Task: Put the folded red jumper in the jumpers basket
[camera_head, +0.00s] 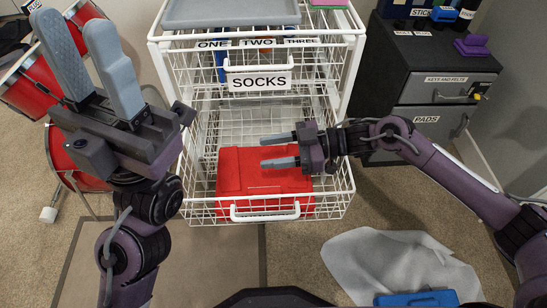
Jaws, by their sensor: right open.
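The folded red jumper (240,183) lies in the pulled-out lower white wire basket (343,190), towards its front. No label shows on this basket, so I cannot tell from lettering that it is the jumpers basket. My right gripper (263,151) is open and empty, over the jumper and hiding part of it; I cannot tell whether they touch. My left gripper (74,20) is raised at the left, open and empty, pointing up and away from the basket.
The upper basket is labelled SOCKS (259,82), with a grey tray (230,12) above. Red drums (30,88) stand left. A dark drawer cabinet (425,95) stands right. A grey cloth (385,260) and blue item (418,299) lie on the front-right floor.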

